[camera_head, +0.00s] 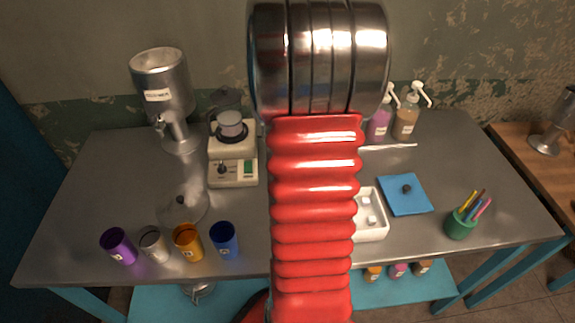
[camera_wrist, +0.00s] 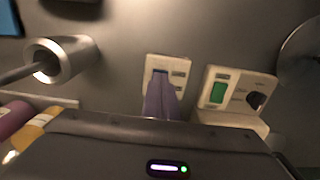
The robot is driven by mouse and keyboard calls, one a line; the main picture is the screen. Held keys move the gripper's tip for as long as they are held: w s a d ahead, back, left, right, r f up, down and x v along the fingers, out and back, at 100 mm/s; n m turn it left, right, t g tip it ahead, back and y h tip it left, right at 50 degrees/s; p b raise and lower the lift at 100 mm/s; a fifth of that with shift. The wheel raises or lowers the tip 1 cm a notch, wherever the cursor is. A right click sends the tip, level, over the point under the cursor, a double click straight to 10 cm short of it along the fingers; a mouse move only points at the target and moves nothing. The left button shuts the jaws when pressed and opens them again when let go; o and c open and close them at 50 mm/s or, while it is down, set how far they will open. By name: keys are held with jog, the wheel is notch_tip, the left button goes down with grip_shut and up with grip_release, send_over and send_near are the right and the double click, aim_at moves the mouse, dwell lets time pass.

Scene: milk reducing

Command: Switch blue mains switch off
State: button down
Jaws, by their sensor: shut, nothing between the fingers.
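In the wrist view a cream switch box (camera_wrist: 181,70) sits on the grey surface, with a small dark bluish patch at its top middle that looks like the mains switch (camera_wrist: 160,71). My gripper (camera_wrist: 160,82) shows as a narrow purple-grey pair of fingers, shut and empty, reaching over the middle of this box. Its tips lie at or just below the dark patch in the picture. I cannot tell whether they touch it. The fingers hide part of the switch and box, and the switch position cannot be read. In the head view my red arm covers this area.
A cream stirrer-like device (camera_head: 233,168) with a green panel and black knob stands beside the switch box; its panel also shows in the wrist view (camera_wrist: 218,92). Several cups, including a blue cup (camera_head: 224,240), line the front left. A white tray (camera_head: 371,230) is right of my arm.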

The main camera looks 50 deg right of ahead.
jog(key=shift+f, duration=0.3)
dwell(0.4)
notch_tip(320, 180, up, 7)
dwell(1.1)
dwell(0.5)
